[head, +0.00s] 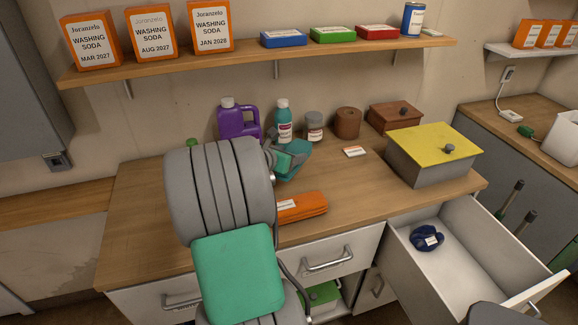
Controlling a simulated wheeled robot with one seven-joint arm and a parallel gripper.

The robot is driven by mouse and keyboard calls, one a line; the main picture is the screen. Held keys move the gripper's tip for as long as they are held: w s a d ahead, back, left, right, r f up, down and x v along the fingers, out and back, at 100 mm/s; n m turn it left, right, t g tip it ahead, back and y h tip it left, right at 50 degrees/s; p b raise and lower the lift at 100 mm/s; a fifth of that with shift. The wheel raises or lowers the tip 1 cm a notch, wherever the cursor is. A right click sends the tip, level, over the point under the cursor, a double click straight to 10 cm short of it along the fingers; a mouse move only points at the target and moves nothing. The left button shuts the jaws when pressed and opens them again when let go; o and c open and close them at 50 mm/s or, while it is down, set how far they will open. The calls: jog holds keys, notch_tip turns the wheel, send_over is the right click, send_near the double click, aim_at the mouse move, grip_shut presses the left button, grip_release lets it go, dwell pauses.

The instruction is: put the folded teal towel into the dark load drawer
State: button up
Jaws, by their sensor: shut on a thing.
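The folded teal towel (294,163) is on the far side of my arm, over the back part of the wooden counter. My gripper (280,161) is at the towel and shut on it; the arm hides much of the gripper. I cannot tell whether the towel is clear of the counter. A drawer (462,262) is pulled open at the right, its inside pale. A dark blue folded cloth (427,239) with a white label lies in it, and most of its floor is bare. I see no drawer with a dark front.
A purple jug (239,121), teal bottle (284,124) and grey jar (314,127) stand close behind the towel. An orange folded cloth (301,207) lies in front. A grey box with a yellow lid (433,148) stands between towel and open drawer. A shelf (262,58) runs above.

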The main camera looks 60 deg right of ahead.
jog(key=f, duration=0.1)
jog(key=w+d+f, duration=0.1)
jog(key=d+f, duration=0.1)
jog(key=shift+w+d+f, duration=0.25)
jog(key=shift+w+f, duration=0.05)
jog(key=shift+w, duration=0.1)
notch_tip(320, 180, down, 3)
jog(key=shift+r, duration=0.2)
jog(key=shift+f, duration=0.3)
jog(key=shift+f, duration=0.1)
jog(key=o, duration=1.7)
jog(key=shift+c, duration=0.2)
